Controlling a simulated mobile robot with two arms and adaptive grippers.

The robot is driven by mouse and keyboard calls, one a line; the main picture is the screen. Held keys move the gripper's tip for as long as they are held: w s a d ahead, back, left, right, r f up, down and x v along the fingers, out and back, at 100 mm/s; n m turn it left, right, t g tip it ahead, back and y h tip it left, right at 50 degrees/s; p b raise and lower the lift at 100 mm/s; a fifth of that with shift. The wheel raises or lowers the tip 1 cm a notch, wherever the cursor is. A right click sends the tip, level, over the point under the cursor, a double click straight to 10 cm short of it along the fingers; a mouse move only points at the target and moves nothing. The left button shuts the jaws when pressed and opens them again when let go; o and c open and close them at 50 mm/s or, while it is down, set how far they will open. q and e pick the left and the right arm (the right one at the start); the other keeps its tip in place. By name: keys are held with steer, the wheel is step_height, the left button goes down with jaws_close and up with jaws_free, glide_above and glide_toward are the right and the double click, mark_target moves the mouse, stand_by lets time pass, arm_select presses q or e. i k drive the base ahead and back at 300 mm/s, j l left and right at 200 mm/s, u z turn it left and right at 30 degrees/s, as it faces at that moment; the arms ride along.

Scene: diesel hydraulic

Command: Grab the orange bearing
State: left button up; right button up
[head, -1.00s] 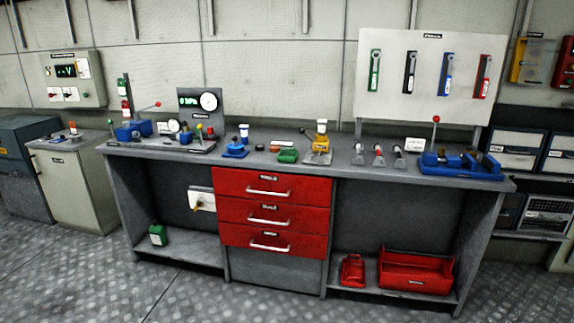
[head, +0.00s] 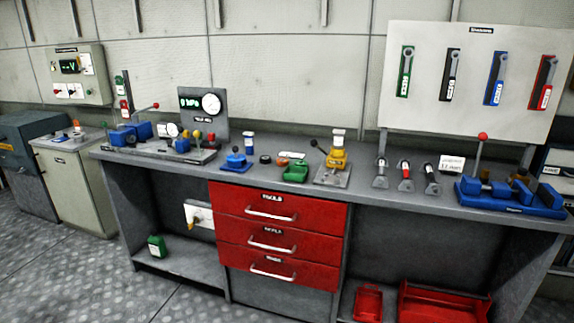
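Small round parts lie on the grey workbench (head: 150,157), between a blue device (head: 236,161) and a green tray (head: 295,173). One is a dark, brownish round part (head: 265,159). Beside it is an orange-red round part (head: 281,161), which could be the orange bearing, but it is too small to tell. A whitish part with red on it (head: 292,155) lies just behind the tray. Neither of my grippers shows in the head view.
A yellow pump-like device (head: 336,159) stands right of the tray. A blue vise-like fixture (head: 510,195) with a red-knobbed lever is at the right end. Red drawers (head: 275,235) are below the bench top. Open floor (head: 80,275) lies at the left front.

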mark_target(282, 161)
steer(key=i+l+u, duration=0.1)
steer(key=i+l, duration=0.2)
steer(key=i+l+u, duration=0.1)
steer(key=i+l, duration=0.15)
steer(key=l, duration=0.2)
steer(key=i+l+u, duration=0.1)
steer(key=i+l, duration=0.2)
steer(key=i+l+u, duration=0.1)
steer(key=i+l, duration=0.15)
steer(key=l, duration=0.3)
